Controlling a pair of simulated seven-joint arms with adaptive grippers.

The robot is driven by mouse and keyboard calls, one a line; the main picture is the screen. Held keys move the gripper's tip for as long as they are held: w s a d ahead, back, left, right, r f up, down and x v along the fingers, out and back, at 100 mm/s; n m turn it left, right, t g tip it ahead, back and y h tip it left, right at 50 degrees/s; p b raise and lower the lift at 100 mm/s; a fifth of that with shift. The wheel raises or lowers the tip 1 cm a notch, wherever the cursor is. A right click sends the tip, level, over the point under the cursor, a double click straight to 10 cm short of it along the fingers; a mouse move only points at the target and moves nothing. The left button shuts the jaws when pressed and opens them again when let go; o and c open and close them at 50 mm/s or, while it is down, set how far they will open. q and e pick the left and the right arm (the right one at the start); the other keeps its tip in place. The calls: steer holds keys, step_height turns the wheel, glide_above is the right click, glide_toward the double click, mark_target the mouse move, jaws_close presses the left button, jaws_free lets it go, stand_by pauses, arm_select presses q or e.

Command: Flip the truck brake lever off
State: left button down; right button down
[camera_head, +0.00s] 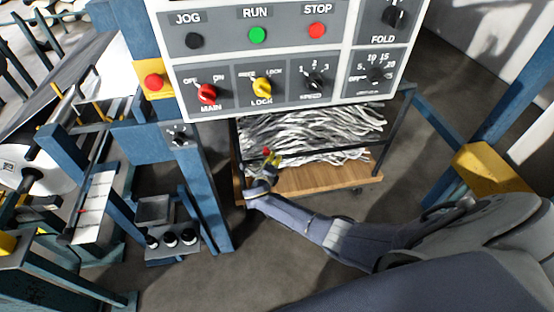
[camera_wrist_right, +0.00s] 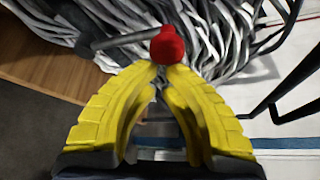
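The brake lever is a grey rod (camera_wrist_right: 125,40) with a red ball knob (camera_wrist_right: 167,45). In the head view the knob (camera_head: 267,152) shows small at the left front of the cart. My right gripper (camera_head: 273,161) reaches in from the lower right, just beside the knob. In the wrist view its yellow fingers (camera_wrist_right: 164,70) curve together, and the tips meet right at the lower side of the knob. The knob stands beyond the tips and does not look enclosed by them. I cannot tell whether they touch it. My left gripper is not in view.
The cart (camera_head: 310,180) has a wooden deck, a dark frame and a heap of grey strips (camera_head: 320,135). A control panel (camera_head: 285,60) hangs above it. A blue post (camera_head: 207,190) stands close left of the cart. Grey floor lies open in front.

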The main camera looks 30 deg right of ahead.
steer(key=shift+w+a+r+n, duration=0.1)
steer(key=shift+a+r+n, duration=0.05)
steer(key=shift+a+n, duration=0.15)
steer(key=shift+d, duration=0.1)
stand_by(0.4)
steer(key=s+a, duration=0.3)
steer(key=s, duration=0.6)
steer(key=shift+a+r, duration=0.15)
steer(key=shift+a, duration=0.05)
stand_by(0.6)
